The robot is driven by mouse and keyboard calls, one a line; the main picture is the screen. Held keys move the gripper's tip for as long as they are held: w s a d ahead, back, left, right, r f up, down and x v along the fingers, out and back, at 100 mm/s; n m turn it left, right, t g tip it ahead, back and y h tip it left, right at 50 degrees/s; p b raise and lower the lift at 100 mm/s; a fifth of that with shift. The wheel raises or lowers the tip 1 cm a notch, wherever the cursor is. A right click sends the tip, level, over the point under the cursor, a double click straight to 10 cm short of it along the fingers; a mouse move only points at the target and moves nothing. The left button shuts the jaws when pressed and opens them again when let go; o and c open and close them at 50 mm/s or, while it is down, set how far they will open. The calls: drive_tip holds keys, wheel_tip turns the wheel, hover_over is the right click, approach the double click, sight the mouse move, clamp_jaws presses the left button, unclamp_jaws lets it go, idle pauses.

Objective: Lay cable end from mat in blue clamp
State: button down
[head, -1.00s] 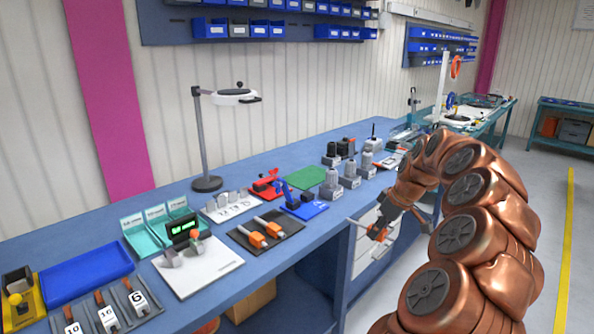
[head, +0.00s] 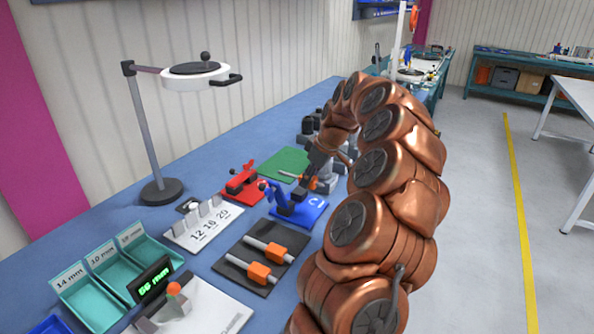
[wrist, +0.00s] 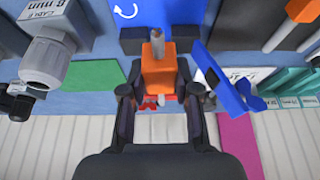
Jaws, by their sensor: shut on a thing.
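My gripper (head: 312,177) is shut on a cable end, an orange block with a grey rod (head: 289,175). The orange block also shows between my fingers in the wrist view (wrist: 157,78). In the head view it appears just beyond the blue clamp (head: 290,208), apart from it and seemingly raised. The clamp has a blue base and an upright blue lever; the lever shows right of the held end in the wrist view (wrist: 222,82). The dark mat (head: 228,268) in front of the clamp bears two more orange cable ends (head: 262,274).
A red clamp (head: 240,181) and a green mat (head: 285,163) lie beyond the blue clamp. A white numbered rack (head: 205,233) stands left of it. Grey cylindrical fittings stand right of the green mat, close to my arm. A lamp (head: 160,190) stands at the back.

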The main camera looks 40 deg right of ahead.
hover_over(305, 209)
drive_tip(key=s, duration=0.1)
drive_tip(key=shift+s+d+f, duration=0.1)
drive_tip(key=shift+f, duration=1.15)
drive_tip(key=shift+d+f, duration=0.1)
drive_tip(key=shift+f, duration=1.1)
drive_tip(key=shift+s+b, duration=0.15)
drive_tip(key=shift+b, duration=0.5)
drive_tip(key=shift+f, duration=0.2)
drive_tip(key=shift+f+b, duration=0.7)
drive_tip(key=shift+b, duration=0.05)
drive_tip(key=shift+f, duration=0.1)
drive_tip(key=shift+f+b, duration=0.75)
drive_tip(key=shift+f, duration=0.05)
drive_tip(key=c, duration=0.8)
unclamp_jaws()
